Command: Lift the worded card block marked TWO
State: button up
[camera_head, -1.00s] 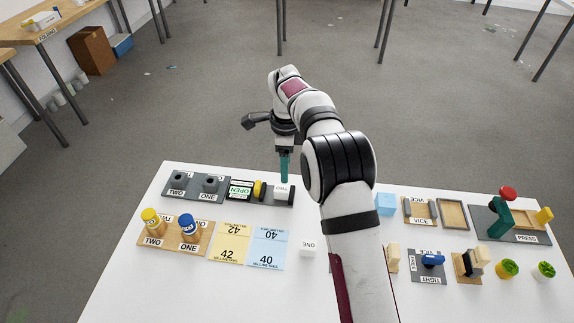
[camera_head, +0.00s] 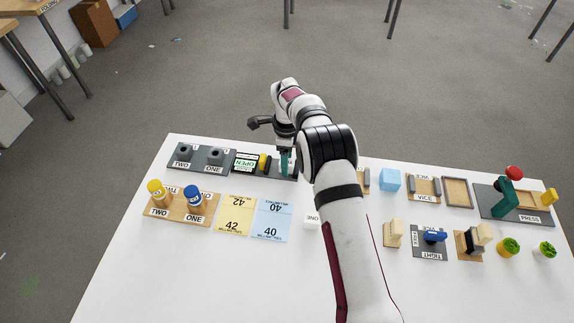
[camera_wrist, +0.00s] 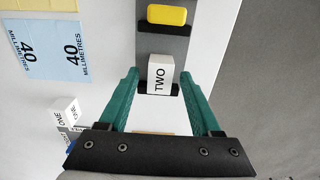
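The white block marked TWO (camera_wrist: 160,76) stands upright in a black holder on a grey strip (camera_wrist: 163,46), its word facing the camera in the wrist view. My gripper (camera_wrist: 162,82) is open, with teal fingers to the left and right of the block and gaps visible on both sides. In the head view my gripper (camera_head: 285,164) is down at the right end of the grey strip and hides most of the block. I cannot tell how far the fingertips reach down beside it.
A yellow piece (camera_wrist: 166,15) sits farther along the strip, by the OPEN sign (camera_head: 245,163). A white block marked ONE (camera_head: 312,218) stands in front on the white table (camera_head: 200,265). Blue and yellow 40 and 42 millimetre cards lie left of it. A light-blue cube (camera_head: 389,180) stands right of my arm.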

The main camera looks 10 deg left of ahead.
jog(key=c, duration=0.9)
jog(key=shift+r, duration=2.75)
